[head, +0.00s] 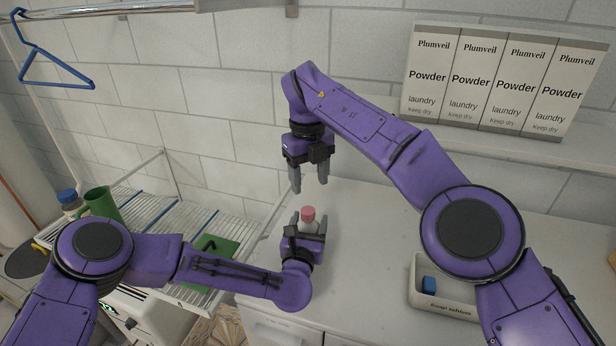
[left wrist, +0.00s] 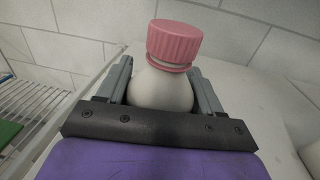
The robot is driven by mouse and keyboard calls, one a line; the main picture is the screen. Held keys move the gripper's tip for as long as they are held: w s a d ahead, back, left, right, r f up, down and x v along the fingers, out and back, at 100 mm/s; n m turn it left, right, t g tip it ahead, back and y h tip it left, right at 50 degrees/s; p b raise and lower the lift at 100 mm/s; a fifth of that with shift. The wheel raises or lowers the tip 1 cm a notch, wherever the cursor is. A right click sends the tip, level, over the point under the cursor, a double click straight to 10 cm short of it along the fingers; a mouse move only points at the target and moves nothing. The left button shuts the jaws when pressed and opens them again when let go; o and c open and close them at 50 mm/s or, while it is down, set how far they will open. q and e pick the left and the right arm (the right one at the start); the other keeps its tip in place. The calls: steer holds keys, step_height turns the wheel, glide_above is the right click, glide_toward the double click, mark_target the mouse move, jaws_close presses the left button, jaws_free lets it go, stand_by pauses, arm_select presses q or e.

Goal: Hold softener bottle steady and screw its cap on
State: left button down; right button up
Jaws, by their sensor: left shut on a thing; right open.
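The softener bottle is white with a pink ribbed cap, which shows in the head view (head: 308,214) and large in the left wrist view (left wrist: 174,44). The cap sits on the bottle's neck and looks slightly tilted; a narrow pale band of neck shows under it. My left gripper (head: 306,226) is shut on the bottle (left wrist: 162,88), one finger on each side of its body below the neck. The bottle's lower part is hidden by the gripper. My right gripper (head: 309,186) is open and empty, fingers pointing down, above the cap and apart from it.
The bottle is over a white worktop (head: 375,250). A small bin (head: 447,304) with a blue item (head: 429,284) stands at right. Powder boxes (head: 497,80) stand on a shelf behind. A wire rack (head: 180,225) with a green mug (head: 101,205) is at left. A blue hanger (head: 55,83) hangs upper left.

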mark_target(308, 210)
steer(key=n, duration=1.3)
steer(key=shift+s+a, duration=0.1)
steer(key=shift+a, duration=0.05)
step_height(308, 210, down, 8)
steer(key=shift+r, duration=0.1)
